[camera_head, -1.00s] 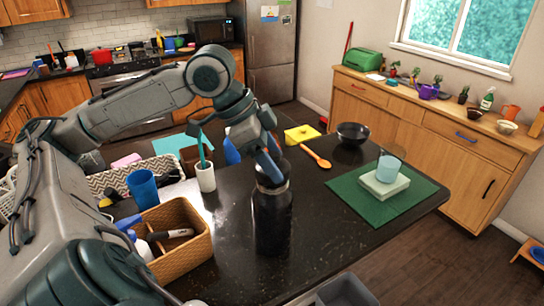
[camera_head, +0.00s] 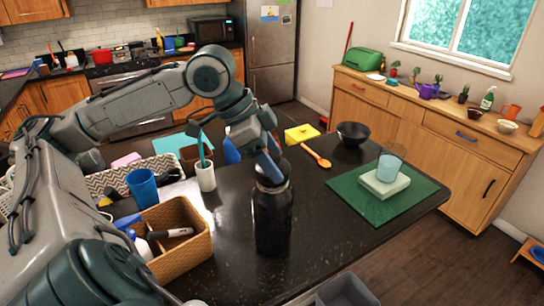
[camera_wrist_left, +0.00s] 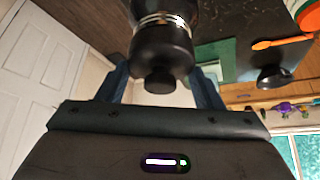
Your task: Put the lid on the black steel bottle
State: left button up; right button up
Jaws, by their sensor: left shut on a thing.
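The black steel bottle (camera_head: 272,222) stands upright on the dark counter in the head view. Its black lid (camera_wrist_left: 162,52), with a small round knob, shows in the left wrist view at the bottle's top, lined up with it. A silver band (camera_wrist_left: 165,18) shows between lid and bottle body; I cannot tell whether the lid is fully seated. My left gripper (camera_head: 270,170) comes down from above and is shut on the lid, with a finger on each side of it. The gripper partly hides the lid in the head view. My right gripper is not in view.
Left of the bottle are a wicker basket (camera_head: 204,246) with utensils, a blue cup (camera_head: 142,188) and a white holder (camera_head: 205,177). To the right lie an orange spoon (camera_head: 317,154), a black bowl (camera_head: 352,133) and a green mat (camera_head: 365,207).

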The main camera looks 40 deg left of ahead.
pick_arm(q)
jog(key=o, duration=1.4)
jog(key=shift+c, duration=0.2)
jog(key=shift+r+p, duration=1.2)
notch_tip(320, 180, up, 2)
jog(key=shift+r+p, duration=0.2)
jog(key=shift+p, duration=1.05)
jog(key=shift+r+p, duration=0.7)
jog(key=shift+r, duration=0.4)
jog(key=shift+c, duration=0.4)
grip_shut()
